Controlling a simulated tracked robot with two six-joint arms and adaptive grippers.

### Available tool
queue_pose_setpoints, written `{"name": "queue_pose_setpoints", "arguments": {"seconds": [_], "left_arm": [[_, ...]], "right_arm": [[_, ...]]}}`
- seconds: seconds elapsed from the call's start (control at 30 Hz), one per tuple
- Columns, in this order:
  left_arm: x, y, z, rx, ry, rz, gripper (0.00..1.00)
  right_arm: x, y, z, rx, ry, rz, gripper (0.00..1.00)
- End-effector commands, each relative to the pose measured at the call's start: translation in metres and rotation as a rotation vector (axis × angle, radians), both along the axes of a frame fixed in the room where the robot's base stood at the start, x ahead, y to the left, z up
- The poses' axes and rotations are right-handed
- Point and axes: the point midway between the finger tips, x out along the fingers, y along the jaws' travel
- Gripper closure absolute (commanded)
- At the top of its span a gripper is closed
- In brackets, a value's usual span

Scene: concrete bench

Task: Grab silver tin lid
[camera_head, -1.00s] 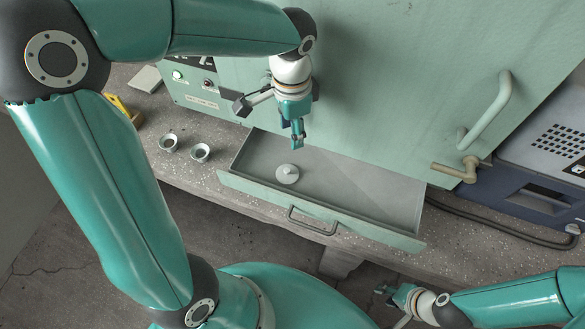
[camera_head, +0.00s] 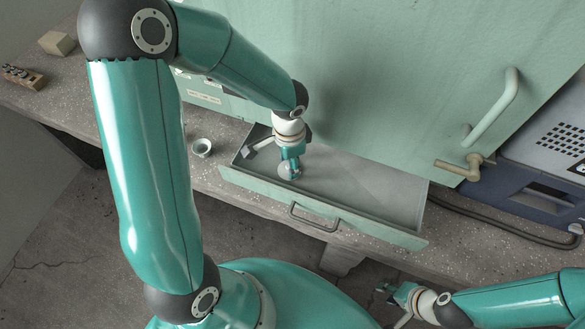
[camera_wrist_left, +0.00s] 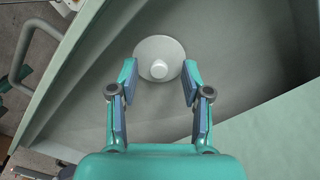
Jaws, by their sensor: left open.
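The silver tin lid (camera_wrist_left: 159,48) is a round pale disc with a raised knob, lying on the floor of the open drawer. In the head view the lid (camera_head: 284,171) is mostly covered by my left gripper (camera_head: 291,174). In the left wrist view my left gripper (camera_wrist_left: 160,72) is open, with its fingertips on either side of the lid's near part and the knob between them. I cannot tell whether the fingers touch the lid. My right gripper (camera_head: 387,291) is at the lower right of the head view, away from the drawer; its jaws are too small to judge.
The open drawer (camera_head: 330,219) has low walls around the lid and a front handle (camera_head: 312,217). The green cabinet door (camera_head: 400,70) rises behind it. A small metal cup (camera_head: 201,148) stands on the bench left of the drawer. The drawer's right part is empty.

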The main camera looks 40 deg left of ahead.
Motion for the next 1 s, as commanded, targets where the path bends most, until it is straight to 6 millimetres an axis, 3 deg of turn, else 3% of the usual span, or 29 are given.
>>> {"name": "queue_pose_setpoints", "arguments": {"seconds": [0.3, 0.53, 0.57, 1.0], "left_arm": [[0.0000, 0.0001, -0.0063, -0.001, -0.001, 0.001, 0.53], [0.0000, 0.0001, -0.0061, -0.001, -0.001, 0.001, 0.92], [0.0000, 0.0001, -0.0061, -0.001, -0.001, 0.001, 0.93], [0.0005, -0.0001, -0.0032, 0.000, -0.002, 0.000, 0.94]], "right_arm": [[0.0000, 0.0000, -0.0005, 0.000, 0.000, 0.000, 0.65], [0.0000, 0.0000, -0.0005, 0.000, 0.000, 0.000, 0.65], [0.0000, 0.0000, -0.0005, 0.000, 0.000, 0.000, 0.65], [0.0000, 0.0000, 0.0000, 0.000, 0.000, 0.000, 0.65]]}}
